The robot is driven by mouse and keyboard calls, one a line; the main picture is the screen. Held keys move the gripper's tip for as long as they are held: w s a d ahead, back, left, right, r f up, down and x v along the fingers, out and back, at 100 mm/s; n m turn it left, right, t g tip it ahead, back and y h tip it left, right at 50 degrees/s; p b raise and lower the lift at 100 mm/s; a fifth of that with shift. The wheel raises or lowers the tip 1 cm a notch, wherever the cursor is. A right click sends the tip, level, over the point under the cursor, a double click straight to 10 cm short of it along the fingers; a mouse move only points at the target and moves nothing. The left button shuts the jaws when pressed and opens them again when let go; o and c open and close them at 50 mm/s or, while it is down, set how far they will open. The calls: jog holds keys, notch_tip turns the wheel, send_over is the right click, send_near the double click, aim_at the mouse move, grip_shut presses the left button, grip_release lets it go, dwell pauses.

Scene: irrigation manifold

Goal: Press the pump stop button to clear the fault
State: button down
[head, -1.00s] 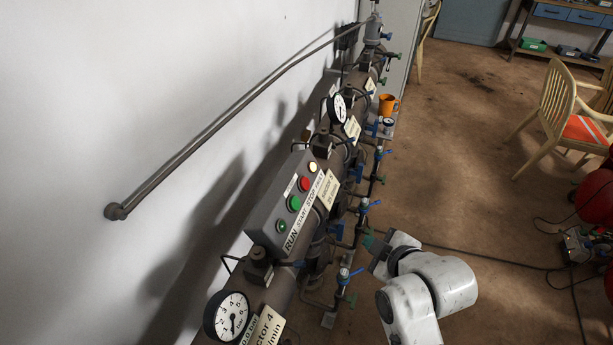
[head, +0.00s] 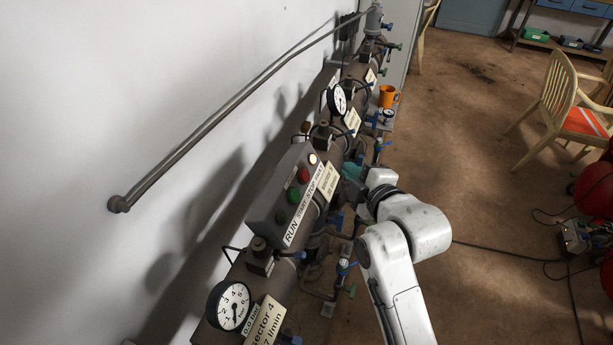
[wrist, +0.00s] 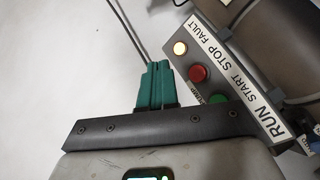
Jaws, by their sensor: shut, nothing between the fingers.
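The control box (head: 262,205) is a grey panel on the manifold, with a label strip reading RUN, START, STOP, FAULT. The red stop button (head: 303,175) sits between the green start button (head: 293,196) and the pale, lit fault lamp (head: 312,159). In the wrist view the red button (wrist: 198,73) is just right of my gripper's teal fingertips (wrist: 157,65). The fingers are together and empty. They look apart from the button, though their depth is hard to judge. In the head view my gripper (head: 351,170) is right of the box, near its STOP and FAULT end.
Pressure gauges (head: 228,306) (head: 337,99), sector plates and blue-handled valves line the manifold. An orange mug (head: 388,96) stands farther along. A wall rail (head: 230,105) runs behind on the left. The floor to the right is open, with a chair (head: 560,100) and cables.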

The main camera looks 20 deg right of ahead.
aim_at(309, 171)
jog(key=w+a+f+b, duration=0.4)
jog(key=a, duration=0.1)
jog(key=shift+a, duration=0.2)
dwell(2.1)
jog(key=shift+w+a+f+b, duration=0.15)
jog(key=shift+a+b, duration=0.1)
jog(key=shift+b, duration=0.05)
jog(key=shift+w+a+f, duration=0.25)
jog(key=shift+w+a, duration=0.05)
jog(key=shift+a, duration=0.15)
dwell(1.0)
jog(key=shift+s+d+r+p, duration=0.45)
jog(key=shift+s+d+p, duration=0.1)
jog(key=shift+d+p, duration=0.1)
dwell(0.3)
